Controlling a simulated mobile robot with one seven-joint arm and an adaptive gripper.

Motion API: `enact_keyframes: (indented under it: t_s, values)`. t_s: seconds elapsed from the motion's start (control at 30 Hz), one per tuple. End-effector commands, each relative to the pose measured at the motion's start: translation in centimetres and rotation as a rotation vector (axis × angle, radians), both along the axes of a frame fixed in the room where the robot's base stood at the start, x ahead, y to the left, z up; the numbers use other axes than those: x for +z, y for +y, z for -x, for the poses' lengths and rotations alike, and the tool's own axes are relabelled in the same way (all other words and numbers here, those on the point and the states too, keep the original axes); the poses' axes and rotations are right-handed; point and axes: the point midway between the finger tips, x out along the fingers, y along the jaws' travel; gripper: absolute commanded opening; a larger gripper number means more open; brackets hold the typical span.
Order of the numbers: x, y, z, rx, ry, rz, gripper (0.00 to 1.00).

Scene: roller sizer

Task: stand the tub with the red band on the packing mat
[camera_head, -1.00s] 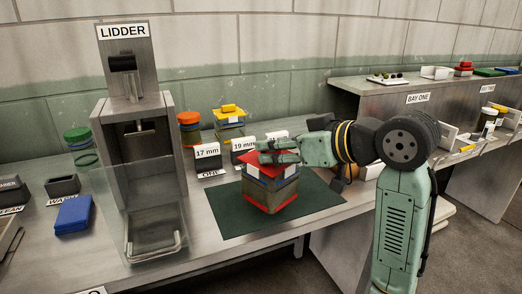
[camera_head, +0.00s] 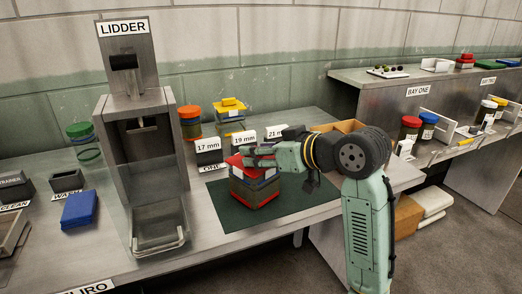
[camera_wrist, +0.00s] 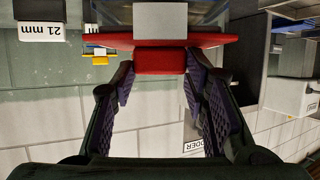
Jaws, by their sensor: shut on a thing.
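The tub with the red band (camera_head: 254,189) is a squarish, see-through brownish tub with a red top, blue below it, and a red stripe round its base. It is upright over the dark green packing mat (camera_head: 312,203); whether its base touches the mat I cannot tell. My gripper (camera_head: 262,156) reaches in from the right at its top and is shut on it. In the wrist view my fingers (camera_wrist: 160,84) flank the red top part (camera_wrist: 160,61), with a grey block beyond it. The fingers hide part of the top.
The lidder machine (camera_head: 140,150) stands left of the mat. Size signs such as 17 mm (camera_head: 208,146) line the mat's back edge, with orange-lidded (camera_head: 190,112) and yellow-topped (camera_head: 231,104) tubs behind. A blue block (camera_head: 81,209) lies far left. The mat's right part is clear.

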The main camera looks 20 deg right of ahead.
Motion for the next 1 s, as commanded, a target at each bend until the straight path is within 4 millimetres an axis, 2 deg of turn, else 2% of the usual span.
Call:
enact_keyframes:
  t_s: [0.1,0.13,0.4,0.77,0.87,1.0]
  values:
    - [-0.2,0.0,0.0,-0.001,-0.004,0.0,0.0]
    - [-0.3,0.0,0.0,0.0,0.0,0.0,0.42]
    - [-0.3,0.0,0.0,0.0,0.001,0.0,0.6]
    - [0.2,0.0,0.0,-0.001,0.0,0.0,0.61]
    - [0.3,-0.5,0.8,-0.002,-0.001,0.0,0.61]
    - [1.2,-1.5,3.1,-0.003,-0.003,0.001,0.61]
